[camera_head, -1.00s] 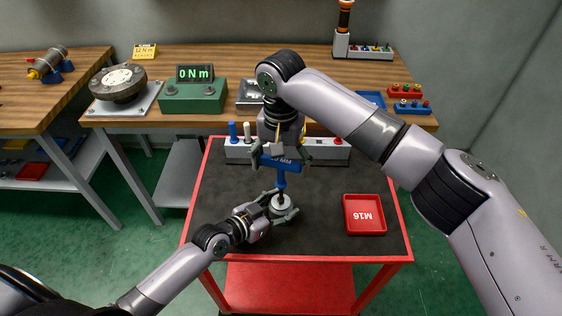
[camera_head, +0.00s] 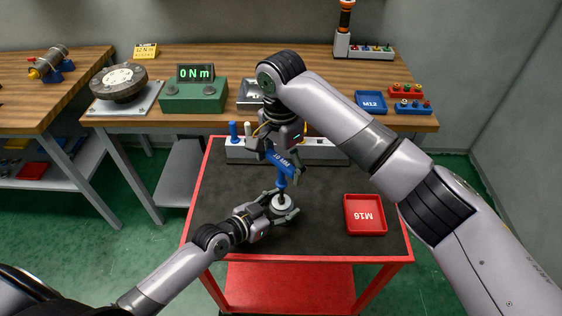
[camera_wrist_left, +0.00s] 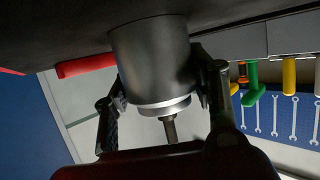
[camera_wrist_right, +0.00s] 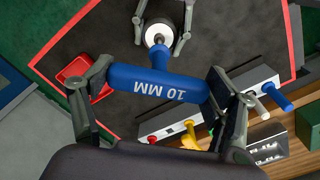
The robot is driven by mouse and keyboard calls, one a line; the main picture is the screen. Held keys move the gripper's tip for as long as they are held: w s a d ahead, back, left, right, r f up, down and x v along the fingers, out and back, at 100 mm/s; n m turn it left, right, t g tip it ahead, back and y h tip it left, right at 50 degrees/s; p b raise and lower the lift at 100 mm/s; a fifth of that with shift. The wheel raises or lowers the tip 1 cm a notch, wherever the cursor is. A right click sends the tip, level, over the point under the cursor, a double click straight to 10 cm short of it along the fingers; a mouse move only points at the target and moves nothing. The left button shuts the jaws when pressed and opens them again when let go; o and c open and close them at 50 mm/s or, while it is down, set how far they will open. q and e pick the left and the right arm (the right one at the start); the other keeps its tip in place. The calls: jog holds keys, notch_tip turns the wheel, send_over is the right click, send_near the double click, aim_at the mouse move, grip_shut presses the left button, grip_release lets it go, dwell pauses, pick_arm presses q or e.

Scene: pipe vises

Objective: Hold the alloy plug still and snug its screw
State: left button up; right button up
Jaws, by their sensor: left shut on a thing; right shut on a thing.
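The alloy plug (camera_head: 281,203) stands on the dark mat of the red cart. It is a grey cylinder in the left wrist view (camera_wrist_left: 152,62), with a dark shaft at its end. My left gripper (camera_head: 283,209) is shut around its sides. A blue T-handled driver marked 10 MM (camera_head: 282,164) stands over the plug, its shaft down at the plug's top centre. My right gripper (camera_wrist_right: 158,88) is shut on the driver's crossbar, one finger at each end. The screw itself is hidden under the driver tip.
A red M16 tray (camera_head: 365,231) lies right of the plug. A grey rack (camera_head: 315,151) with coloured handles stands behind. On the bench are a green 0 N m display (camera_head: 195,90), a round dial on a plate (camera_head: 119,84) and a blue M12 tray (camera_head: 370,102).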

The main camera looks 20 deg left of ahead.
jog(key=shift+s+d+f, duration=0.1)
jog(key=shift+f, duration=0.2)
jog(key=m, duration=0.4)
jog(key=shift+m, duration=1.1)
